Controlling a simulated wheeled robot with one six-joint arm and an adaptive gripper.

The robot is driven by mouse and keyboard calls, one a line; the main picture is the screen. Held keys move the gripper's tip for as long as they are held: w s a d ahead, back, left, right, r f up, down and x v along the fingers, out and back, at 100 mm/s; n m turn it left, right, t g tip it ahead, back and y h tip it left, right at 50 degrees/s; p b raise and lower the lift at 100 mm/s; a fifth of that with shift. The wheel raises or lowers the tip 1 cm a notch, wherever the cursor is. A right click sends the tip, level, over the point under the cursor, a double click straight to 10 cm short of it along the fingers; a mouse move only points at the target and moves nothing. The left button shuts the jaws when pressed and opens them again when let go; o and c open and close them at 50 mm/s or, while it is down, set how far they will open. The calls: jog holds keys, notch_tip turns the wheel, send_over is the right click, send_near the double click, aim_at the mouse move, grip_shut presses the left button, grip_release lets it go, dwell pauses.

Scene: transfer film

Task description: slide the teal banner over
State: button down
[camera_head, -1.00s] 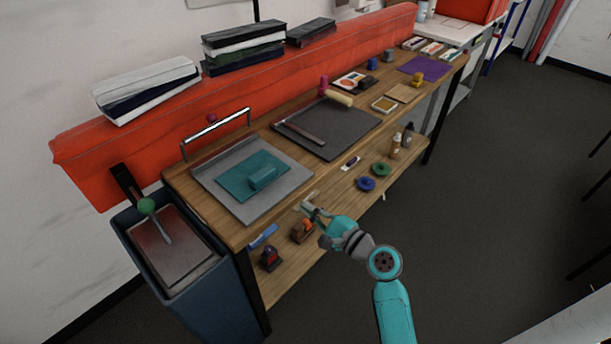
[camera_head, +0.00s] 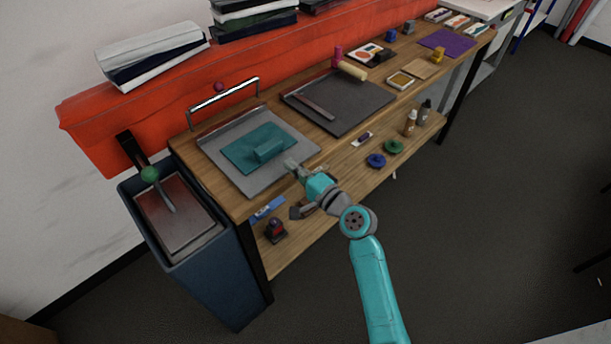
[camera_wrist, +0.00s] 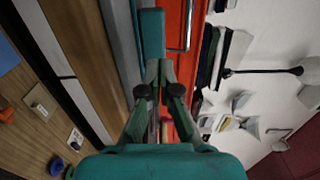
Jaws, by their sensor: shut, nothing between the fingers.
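My gripper (camera_head: 289,163) is shut and empty, at the right side of the plate, a little right of the block. In the wrist view my two fingertips (camera_wrist: 159,64) are close together, just below the teal block (camera_wrist: 152,35). I cannot tell whether they touch it. The flat sheet is largely hidden there.
A metal rail (camera_head: 224,96) stands behind the plate, before a red backboard (camera_head: 100,118). A dark mat (camera_head: 345,112) lies to the right. A blue bin (camera_head: 216,262) with a green-knobbed tool stands left. Small items lie on the lower shelf (camera_head: 335,188).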

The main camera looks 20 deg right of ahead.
aim_at(272, 150)
jog(key=shift+x, duration=2.9)
jog(key=shift+x, duration=1.65)
jog(key=shift+s, duration=0.1)
